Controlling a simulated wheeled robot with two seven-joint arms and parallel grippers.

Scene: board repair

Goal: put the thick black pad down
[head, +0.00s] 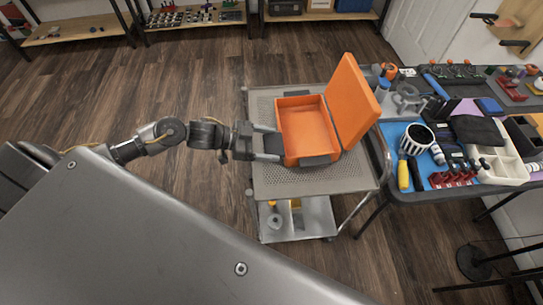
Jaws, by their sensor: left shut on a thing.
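My left gripper (268,143) reaches in from the left over the grey cart, at the left side of the open orange case (305,125). My right gripper is not in view.
The case sits on the grey perforated cart top (315,182), which has free room in front. A workbench with a blue mat (393,135) stands at the right, crowded with tools, a striped cup (416,140) and a white tray (507,165). Shelves stand at the back.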

